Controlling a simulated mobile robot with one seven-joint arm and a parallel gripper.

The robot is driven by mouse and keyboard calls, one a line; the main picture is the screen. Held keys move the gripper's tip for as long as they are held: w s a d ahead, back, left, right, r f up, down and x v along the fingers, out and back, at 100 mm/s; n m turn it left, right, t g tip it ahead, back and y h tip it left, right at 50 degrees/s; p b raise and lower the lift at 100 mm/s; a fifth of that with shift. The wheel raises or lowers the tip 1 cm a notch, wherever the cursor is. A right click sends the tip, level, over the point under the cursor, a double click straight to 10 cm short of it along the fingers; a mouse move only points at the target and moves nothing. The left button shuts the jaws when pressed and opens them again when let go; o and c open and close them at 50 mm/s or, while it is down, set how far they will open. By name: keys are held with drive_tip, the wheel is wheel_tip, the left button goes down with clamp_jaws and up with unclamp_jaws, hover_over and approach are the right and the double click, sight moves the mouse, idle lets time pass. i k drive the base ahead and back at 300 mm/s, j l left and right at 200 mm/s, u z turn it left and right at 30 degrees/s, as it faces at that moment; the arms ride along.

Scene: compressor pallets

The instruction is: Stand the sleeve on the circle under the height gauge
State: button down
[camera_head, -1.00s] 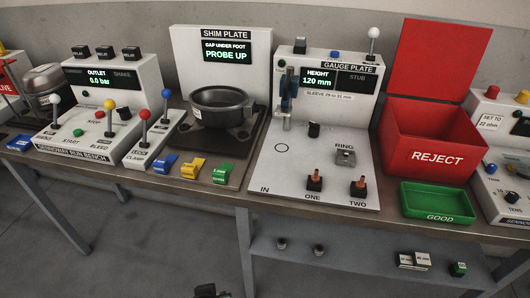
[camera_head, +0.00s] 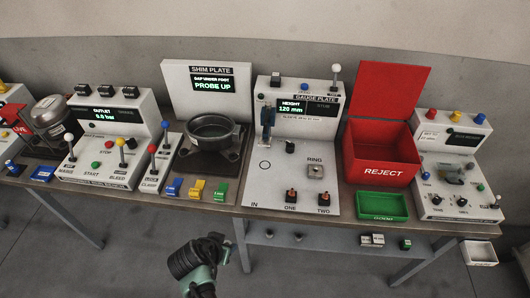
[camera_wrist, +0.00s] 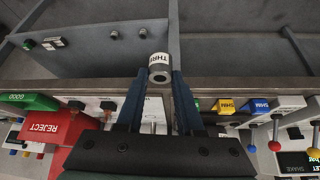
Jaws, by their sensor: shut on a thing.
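A small grey sleeve (camera_wrist: 160,74) with a white label starting "THR" sits between my fingertips in the wrist view. My gripper (camera_wrist: 160,80) is shut on it, its hollow end facing the camera. In the head view my gripper (camera_head: 216,239) is in front of the bench, left of the gauge plate; the sleeve cannot be made out there. The gauge plate (camera_head: 250,195) has an empty printed circle (camera_head: 265,165) below the height gauge (camera_head: 267,118), whose blue slide is raised well above it. The display (camera_head: 293,106) reads HEIGHT 120 mm.
A black knob (camera_head: 290,147), a ring block (camera_head: 315,171) and the ONE (camera_head: 291,196) and TWO (camera_head: 323,197) posts stand right of the circle. The red reject bin (camera_head: 382,165) and green tray (camera_head: 381,205) are further right. The shim plate (camera_head: 192,161) is left.

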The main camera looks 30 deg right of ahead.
sight(264, 166)
drive_tip(key=i+l, duration=0.2)
drive_tip(key=l, duration=0.2)
drive_tip(key=i+l, duration=0.2)
drive_tip(key=l, duration=0.2)
drive_tip(key=i+l, duration=0.2)
drive_tip(key=l, duration=0.2)
drive_tip(key=i+l, duration=0.15)
drive_tip(key=l, duration=0.25)
